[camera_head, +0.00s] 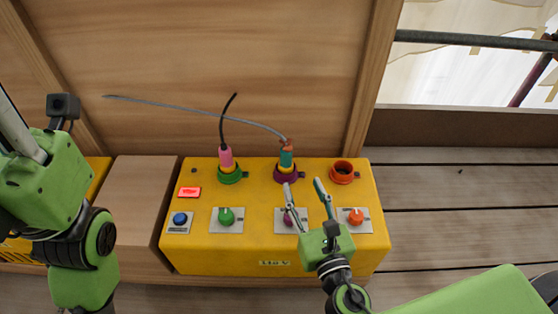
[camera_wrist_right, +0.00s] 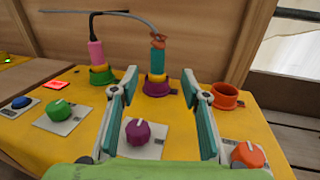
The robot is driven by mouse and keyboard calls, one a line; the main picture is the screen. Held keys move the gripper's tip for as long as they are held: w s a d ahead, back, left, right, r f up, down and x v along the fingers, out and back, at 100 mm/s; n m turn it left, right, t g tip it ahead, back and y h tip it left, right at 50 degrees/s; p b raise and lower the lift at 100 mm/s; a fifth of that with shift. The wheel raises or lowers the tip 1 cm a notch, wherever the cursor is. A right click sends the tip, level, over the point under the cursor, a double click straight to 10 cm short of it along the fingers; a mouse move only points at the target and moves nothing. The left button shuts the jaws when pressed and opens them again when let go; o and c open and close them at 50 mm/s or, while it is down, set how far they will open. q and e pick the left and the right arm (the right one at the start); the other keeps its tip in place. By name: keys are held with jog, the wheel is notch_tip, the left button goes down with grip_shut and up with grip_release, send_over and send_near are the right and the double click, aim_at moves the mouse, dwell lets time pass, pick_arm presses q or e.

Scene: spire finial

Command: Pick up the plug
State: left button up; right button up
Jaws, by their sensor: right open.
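A teal and orange plug (camera_head: 286,158) with a grey cable stands upright in the purple socket (camera_head: 287,175) on a yellow box. A pink plug (camera_head: 226,158) with a black cable stands in the green socket (camera_head: 230,176) to its left. My right gripper (camera_head: 303,184) is open and empty, its fingers pointing toward the teal plug from the near side. In the right wrist view, the teal plug (camera_wrist_right: 158,62) shows beyond and between the open fingertips (camera_wrist_right: 160,78), apart from them. My left gripper's body (camera_head: 50,175) is at the left edge, its fingertips cut off.
An orange socket (camera_head: 342,172) on the right is empty. The yellow box (camera_head: 250,255) also carries a green knob (camera_head: 226,216), a purple knob, an orange knob (camera_head: 356,217), a blue button (camera_head: 180,219) and a lit red light (camera_head: 189,192). A wooden wall (camera_head: 200,60) stands behind.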

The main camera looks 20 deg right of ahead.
aim_at(288, 153)
jog(key=w, duration=0.3)
jog(key=w+p, duration=0.1)
jog(key=w, duration=0.3)
jog(key=shift+w+r+p, duration=0.2)
jog(key=shift+w+p, duration=0.1)
jog(key=shift+w+b, duration=0.55)
jog(key=shift+w, duration=2.6)
grip_shut()
